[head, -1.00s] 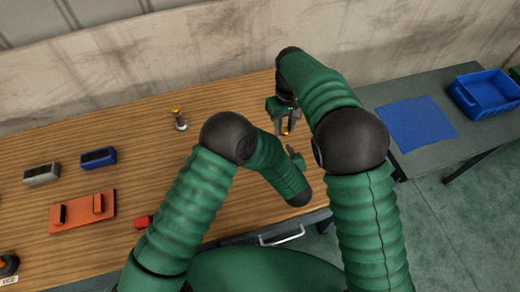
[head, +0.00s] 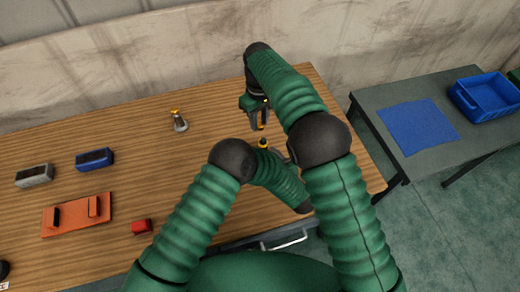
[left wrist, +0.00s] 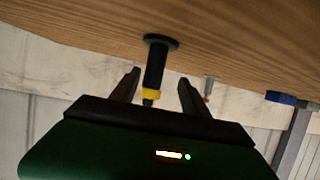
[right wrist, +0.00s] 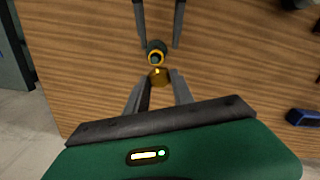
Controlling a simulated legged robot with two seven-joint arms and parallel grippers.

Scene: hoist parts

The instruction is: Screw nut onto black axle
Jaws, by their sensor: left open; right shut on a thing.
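The black axle (left wrist: 155,66) stands on the table on a round flange, with a yellow band near its tip; its end also shows in the right wrist view (right wrist: 156,53). My left gripper (left wrist: 157,88) is open, one finger on each side of the axle, with gaps visible. My right gripper (head: 258,127) is shut on a brass-coloured nut (right wrist: 158,77). In the right wrist view the nut appears very near the axle's end; I cannot tell whether they touch.
A silver post with a yellow top (head: 179,122) stands at the back. A blue block (head: 95,159), a grey block (head: 34,175), an orange fixture (head: 76,215) and a red block (head: 141,226) lie left. A side table holds a blue mat (head: 417,125) and blue bin (head: 485,95).

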